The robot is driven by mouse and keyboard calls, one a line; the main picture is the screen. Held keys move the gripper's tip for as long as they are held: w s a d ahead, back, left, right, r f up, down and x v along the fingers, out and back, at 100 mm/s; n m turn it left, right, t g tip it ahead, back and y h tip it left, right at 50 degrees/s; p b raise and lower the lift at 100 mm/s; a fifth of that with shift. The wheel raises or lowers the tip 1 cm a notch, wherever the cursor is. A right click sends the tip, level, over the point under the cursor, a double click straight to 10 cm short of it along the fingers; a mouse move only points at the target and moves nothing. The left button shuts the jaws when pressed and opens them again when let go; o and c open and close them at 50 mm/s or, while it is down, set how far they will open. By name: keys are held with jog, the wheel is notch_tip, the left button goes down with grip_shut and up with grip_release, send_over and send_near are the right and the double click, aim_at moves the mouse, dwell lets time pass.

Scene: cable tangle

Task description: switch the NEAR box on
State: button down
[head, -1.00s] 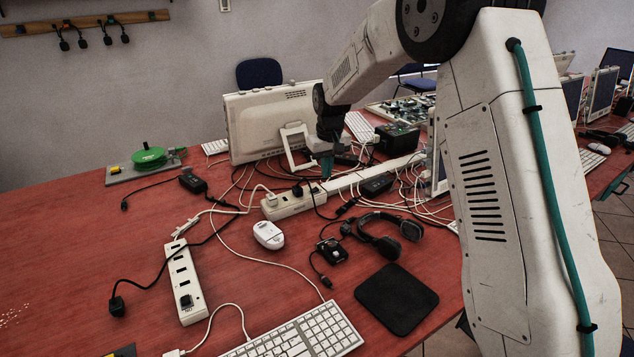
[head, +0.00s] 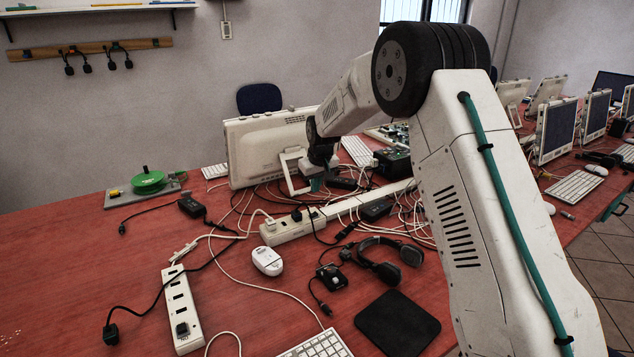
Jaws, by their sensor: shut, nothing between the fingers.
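The near box (head: 179,296) is a white power strip lying lengthwise at the front left of the red table. It has dark sockets and a dark rocker switch (head: 182,329) at its near end; I cannot tell how the rocker is set. A second white strip (head: 287,230) lies farther back with plugs and cables in it. My gripper (head: 316,184), with teal fingers, is shut and empty. It hangs in front of the monitor's stand, beyond the far strip and well away from the near box. Its fingertips are small and partly lost among the cables.
A black cable and plug (head: 110,333) lie left of the near box. A white mouse (head: 267,261), a keyboard (head: 318,345), a headset (head: 385,262) and a black pad (head: 398,323) lie to its right. White cables tangle around the far strip. The table's left side is mostly clear.

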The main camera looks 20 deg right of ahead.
aim_at(315, 212)
jog(key=x, duration=0.8)
jog(key=shift+s+d+f, duration=0.15)
jog(key=shift+s+d, duration=0.05)
jog(key=shift+s, duration=0.15)
jog(key=shift+d+f, duration=0.1)
jog(key=shift+f, duration=0.55)
